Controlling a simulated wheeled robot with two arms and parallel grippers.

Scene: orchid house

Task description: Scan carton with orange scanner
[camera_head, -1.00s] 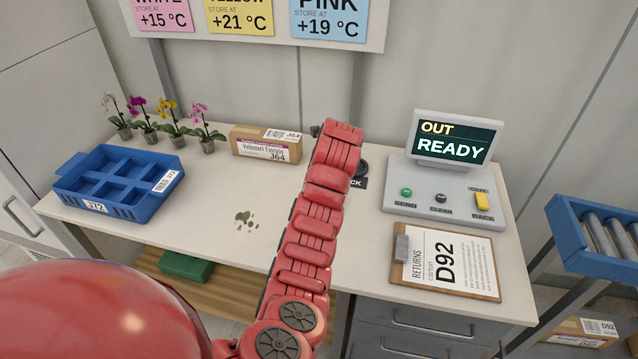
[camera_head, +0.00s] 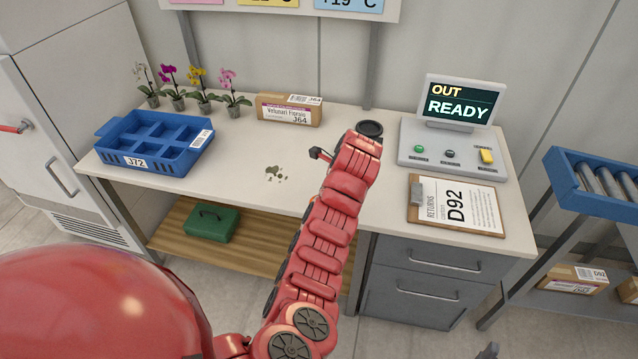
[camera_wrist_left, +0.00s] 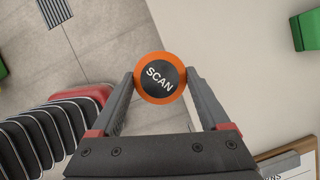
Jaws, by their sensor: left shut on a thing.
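My left gripper (camera_wrist_left: 160,82) is shut on the orange scanner (camera_wrist_left: 160,57), a round orange-rimmed piece with a black SCAN face. In the head view my red arm rises from the bottom middle, and its gripper and the scanner are hidden behind its far end. A brown carton J64 (camera_head: 289,109) stands at the back of the table. Another carton, marked D92 (camera_head: 573,279), lies low at the right, below the roller conveyor.
A roller conveyor (camera_head: 600,185) stands right. A green case (camera_head: 211,223) sits below.

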